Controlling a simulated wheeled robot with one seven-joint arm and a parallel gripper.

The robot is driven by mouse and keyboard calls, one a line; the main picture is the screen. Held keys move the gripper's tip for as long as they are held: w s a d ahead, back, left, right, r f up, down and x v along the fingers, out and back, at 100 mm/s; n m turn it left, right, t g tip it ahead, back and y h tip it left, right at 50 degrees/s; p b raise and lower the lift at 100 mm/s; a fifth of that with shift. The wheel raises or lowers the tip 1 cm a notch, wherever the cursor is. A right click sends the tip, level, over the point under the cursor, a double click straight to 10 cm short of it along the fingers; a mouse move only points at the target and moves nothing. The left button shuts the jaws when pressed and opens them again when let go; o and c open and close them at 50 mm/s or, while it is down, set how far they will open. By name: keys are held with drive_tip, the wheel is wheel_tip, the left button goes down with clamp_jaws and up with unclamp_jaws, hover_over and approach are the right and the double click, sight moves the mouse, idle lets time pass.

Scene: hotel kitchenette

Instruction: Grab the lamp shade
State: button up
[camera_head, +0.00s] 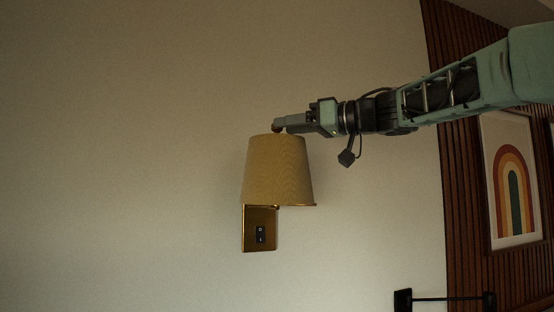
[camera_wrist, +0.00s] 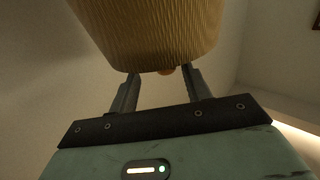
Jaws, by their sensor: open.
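The lamp shade (camera_head: 277,172) is a tan, ribbed, tapered shade on a brass wall lamp in the middle of the head view. It also fills the top of the wrist view (camera_wrist: 150,32). My gripper (camera_head: 279,125) is at the shade's top edge in the head view, coming from the right. In the wrist view my gripper (camera_wrist: 160,80) has its two fingers spread apart, with the shade's edge in front of and between them. The fingertips are partly hidden by the shade there. I cannot tell whether a finger touches it.
The lamp's brass wall plate (camera_head: 260,230) with a small black switch panel sits below the shade. A framed rainbow picture (camera_head: 515,185) hangs on wooden slats at the right. A dark bar fixture (camera_head: 445,299) is at the lower right. The wall left of the lamp is bare.

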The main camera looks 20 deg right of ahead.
drive_tip(key=x, duration=0.1)
drive_tip(key=p+x, duration=0.2)
drive_tip(key=x, duration=0.1)
drive_tip(key=shift+s+a+r, duration=0.2)
drive_tip(key=shift+a+r, duration=0.05)
drive_tip(key=shift+a, duration=0.15)
drive_tip(key=shift+w+a+f, duration=0.1)
drive_tip(key=shift+w+a, duration=0.25)
drive_tip(key=shift+w, duration=0.05)
clamp_jaws()
